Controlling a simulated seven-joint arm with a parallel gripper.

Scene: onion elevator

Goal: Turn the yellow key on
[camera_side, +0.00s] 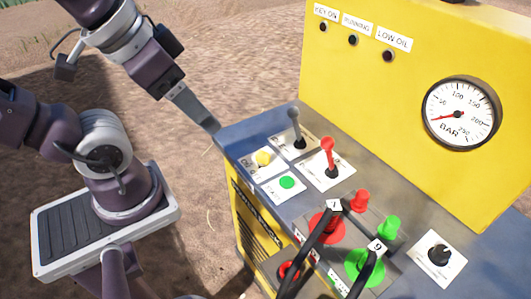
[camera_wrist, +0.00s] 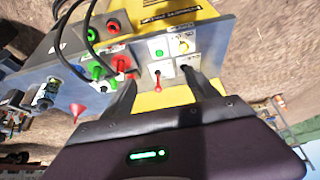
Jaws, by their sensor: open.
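The yellow key (camera_side: 263,158) sits on a white label plate near the left corner of the blue panel top. In the wrist view the yellow key (camera_wrist: 184,46) shows small, beyond the fingertips and toward the right finger. My gripper (camera_side: 210,124) is at the panel's back left edge in the side view, apart from the key. In the wrist view my gripper (camera_wrist: 157,82) has its two fingers spread, with nothing held between them. The key's exact turn angle is too small to tell. The KEY ON lamp (camera_side: 323,27) looks dark.
A green button (camera_side: 287,182) is beside the key. A grey lever (camera_side: 295,125) and a red lever (camera_side: 329,155) stand close by. Red and green connectors with black cables (camera_side: 325,235) are in front. A yellow upright panel (camera_side: 400,90) with a gauge (camera_side: 458,113) rises behind.

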